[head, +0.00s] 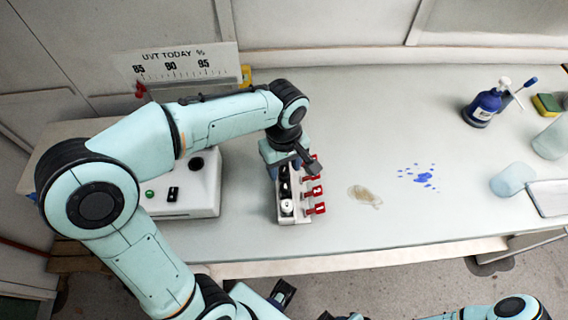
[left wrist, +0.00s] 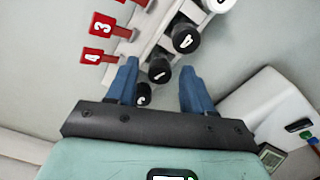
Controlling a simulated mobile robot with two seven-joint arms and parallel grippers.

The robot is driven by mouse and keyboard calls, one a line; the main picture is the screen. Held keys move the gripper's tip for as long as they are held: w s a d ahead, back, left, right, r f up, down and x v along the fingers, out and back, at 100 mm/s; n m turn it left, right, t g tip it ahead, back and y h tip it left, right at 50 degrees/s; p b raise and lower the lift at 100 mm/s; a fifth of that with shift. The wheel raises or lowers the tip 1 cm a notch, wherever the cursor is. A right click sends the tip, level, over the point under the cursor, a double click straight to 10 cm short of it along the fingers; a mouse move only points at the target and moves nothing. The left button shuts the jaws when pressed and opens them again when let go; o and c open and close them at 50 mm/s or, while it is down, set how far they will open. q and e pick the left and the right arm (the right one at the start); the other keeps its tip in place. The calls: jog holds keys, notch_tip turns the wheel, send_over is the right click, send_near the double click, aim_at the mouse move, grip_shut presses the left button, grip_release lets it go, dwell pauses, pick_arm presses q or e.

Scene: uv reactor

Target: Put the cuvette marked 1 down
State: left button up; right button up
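The rack (head: 296,217) is a narrow pale block on the bench with red number tags on its right side. My left gripper (head: 290,165) is over its far part and hides some of it. In the left wrist view the blue fingers (left wrist: 158,88) are apart. The black-capped cuvette marked 1 (left wrist: 159,69) shows between them, with a visible gap on each side. Another dark cap (left wrist: 143,94) lies nearer, its number hard to read. A cap marked 4 (left wrist: 186,40) is farther along. Red tags 3 (left wrist: 102,25) and 4 (left wrist: 97,56) stand beside the rack.
A white instrument (head: 190,190) with a green button stands left of the rack. A brown stain (head: 364,196) and blue drops (head: 420,177) lie to its right. A blue bottle (head: 484,106), a sponge (head: 546,104) and a tray (head: 550,197) are farther right. A UVT scale (head: 180,65) stands behind.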

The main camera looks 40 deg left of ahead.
aim_at(284, 169)
pick_arm(q)
jog(key=shift+r, duration=0.1)
pick_arm(e)
jog(key=shift+r, duration=0.1)
pick_arm(q)
jog(key=shift+r, duration=0.35)
notch_tip(284, 169, up, 12)
jog(key=p, duration=0.2)
jog(key=shift+f, duration=0.25)
pick_arm(e)
jog(key=shift+w+r, duration=0.35)
jog(key=shift+r, duration=0.3)
jog(key=shift+w+r, duration=0.35)
jog(key=shift+r, duration=0.25)
